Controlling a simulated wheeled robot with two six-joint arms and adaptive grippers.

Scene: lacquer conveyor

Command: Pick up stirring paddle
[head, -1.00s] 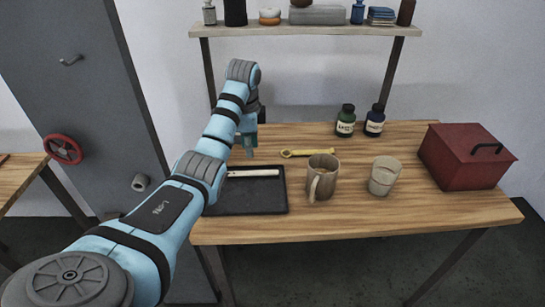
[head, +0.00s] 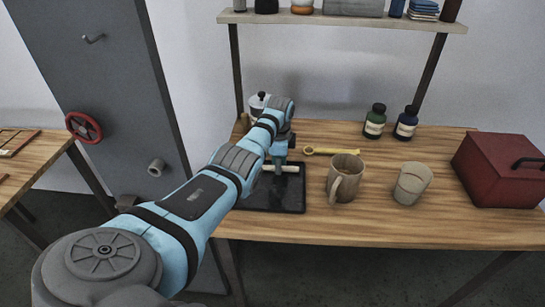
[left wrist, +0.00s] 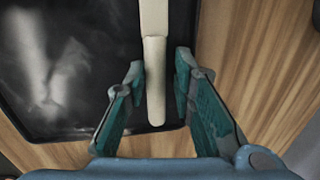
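The stirring paddle (left wrist: 155,70) is a pale, flat stick with a thicker rounded handle. It lies over the black tray (left wrist: 60,125), and part of it shows in the head view (head: 288,168). My left gripper (left wrist: 160,80) is open, with one teal finger on each side of the paddle's handle. A gap shows between the handle and each finger in the left wrist view. In the head view my left gripper (head: 279,168) is low over the tray and hides part of the paddle. My right gripper is not in view.
A mug (head: 344,178), a beige cup (head: 411,184) and a yellow spoon-like tool (head: 332,151) are right of the tray. Two dark bottles (head: 375,121) stand behind them. A red box (head: 497,172) is at the table's right. The front right of the table is clear.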

